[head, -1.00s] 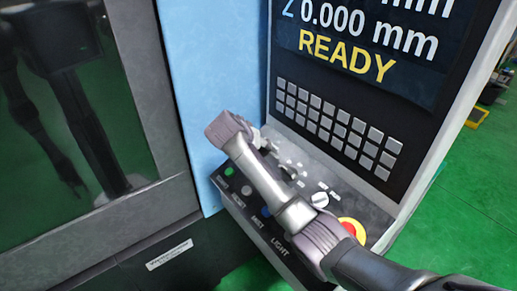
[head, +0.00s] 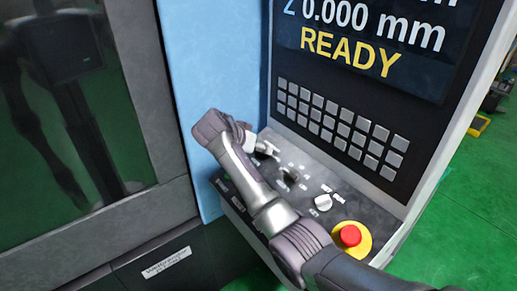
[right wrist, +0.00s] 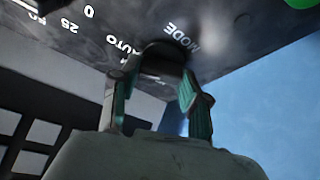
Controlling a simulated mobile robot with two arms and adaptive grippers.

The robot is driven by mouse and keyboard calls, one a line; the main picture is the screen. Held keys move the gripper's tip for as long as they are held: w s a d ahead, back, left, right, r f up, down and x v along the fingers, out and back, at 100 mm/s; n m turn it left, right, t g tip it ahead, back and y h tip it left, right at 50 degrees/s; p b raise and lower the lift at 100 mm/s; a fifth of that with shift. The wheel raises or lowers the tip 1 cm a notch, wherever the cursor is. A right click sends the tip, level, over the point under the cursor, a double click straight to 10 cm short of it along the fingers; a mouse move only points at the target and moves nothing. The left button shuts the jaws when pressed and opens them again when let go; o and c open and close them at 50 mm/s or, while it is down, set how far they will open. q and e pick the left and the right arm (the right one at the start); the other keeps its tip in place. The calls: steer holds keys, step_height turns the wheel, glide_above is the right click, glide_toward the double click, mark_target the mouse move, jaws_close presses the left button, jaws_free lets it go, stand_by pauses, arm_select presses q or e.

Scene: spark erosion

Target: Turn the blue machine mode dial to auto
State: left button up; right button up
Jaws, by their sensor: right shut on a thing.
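The mode dial (right wrist: 166,54) is a dark knob on the sloped control panel, seen in the right wrist view beside the white words MODE and AUTO. My right gripper (right wrist: 158,82) has its two teal-padded fingers on either side of the dial, shut on it. Which way the dial points cannot be told. In the head view my right gripper (head: 267,147) reaches down to the panel's far left end, and the arm and fingers hide the dial there. My left gripper is not in view.
The panel also carries a dark knob (head: 289,174), a pale knob (head: 323,202) and a red emergency stop (head: 350,236) on a yellow base. A keypad (head: 340,128) and a screen (head: 370,38) reading READY stand above. A blue wall (head: 210,60) rises close behind my wrist.

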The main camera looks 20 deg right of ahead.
steer(key=shift+r, duration=0.1)
steer(key=o, duration=1.1)
steer(key=shift+o, duration=0.2)
steer(key=shift+a, duration=0.1)
steer(key=v, duration=1.2)
